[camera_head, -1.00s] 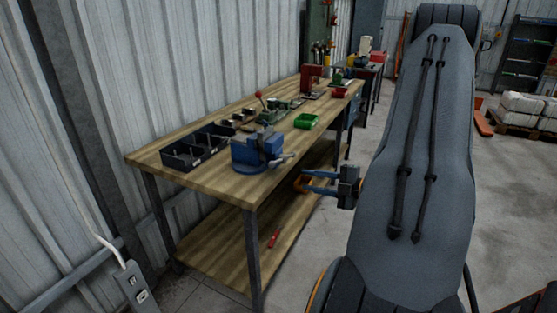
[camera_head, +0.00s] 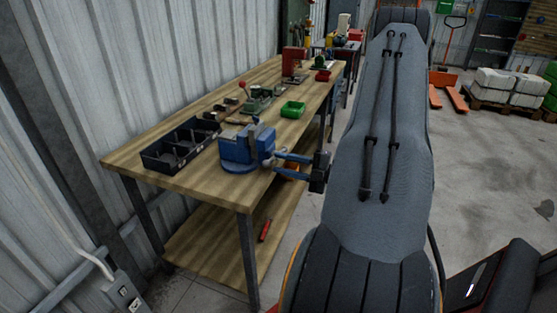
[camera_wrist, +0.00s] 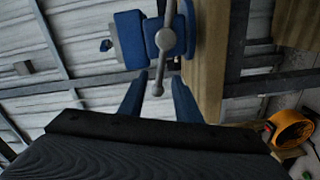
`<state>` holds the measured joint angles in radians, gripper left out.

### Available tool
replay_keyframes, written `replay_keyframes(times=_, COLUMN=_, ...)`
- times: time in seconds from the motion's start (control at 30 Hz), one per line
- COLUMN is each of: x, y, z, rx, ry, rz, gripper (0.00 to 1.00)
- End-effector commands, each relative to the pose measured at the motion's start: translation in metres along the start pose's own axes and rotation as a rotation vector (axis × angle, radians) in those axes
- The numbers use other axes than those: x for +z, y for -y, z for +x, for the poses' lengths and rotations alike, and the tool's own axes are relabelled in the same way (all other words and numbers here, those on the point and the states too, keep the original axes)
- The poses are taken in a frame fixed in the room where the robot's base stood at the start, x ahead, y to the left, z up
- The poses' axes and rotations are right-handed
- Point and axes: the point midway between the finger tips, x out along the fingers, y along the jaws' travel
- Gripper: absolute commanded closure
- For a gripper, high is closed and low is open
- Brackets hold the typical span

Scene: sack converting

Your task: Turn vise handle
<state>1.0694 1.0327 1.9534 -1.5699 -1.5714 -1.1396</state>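The blue vise (camera_head: 240,148) is mounted at the front edge of the wooden workbench (camera_head: 190,183). My gripper (camera_head: 276,160) is at the screw end of the vise, just off the bench edge. In the wrist view the vise (camera_wrist: 133,38) is at the top, with its grey handle bar (camera_wrist: 163,60) running across the screw head. The two blue fingers of my gripper (camera_wrist: 158,82) are apart, one on each side of the bar's lower end. I see no clear contact between fingers and bar.
A black divided bin (camera_head: 180,146) and a green bin (camera_head: 292,109) are on the bench. A red-handled tool (camera_head: 265,230) lies on the lower shelf. An orange round object (camera_wrist: 290,128) shows at right in the wrist view.

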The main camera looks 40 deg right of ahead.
Motion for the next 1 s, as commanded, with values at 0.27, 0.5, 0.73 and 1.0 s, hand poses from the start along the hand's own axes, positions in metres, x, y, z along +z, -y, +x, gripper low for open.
replay_keyframes(times=0.27, x=0.001, y=0.0, z=0.019, rx=0.0, ry=0.003, rz=0.001, gripper=0.7)
replay_keyframes(times=0.5, x=0.001, y=0.0, z=0.019, rx=0.001, ry=0.005, rz=0.001, gripper=0.7)
replay_keyframes(times=0.73, x=0.002, y=0.0, z=0.019, rx=0.001, ry=0.005, rz=0.001, gripper=1.0)
replay_keyframes(times=1.0, x=0.003, y=0.0, z=0.018, rx=0.001, ry=0.008, rz=-0.004, gripper=1.0)
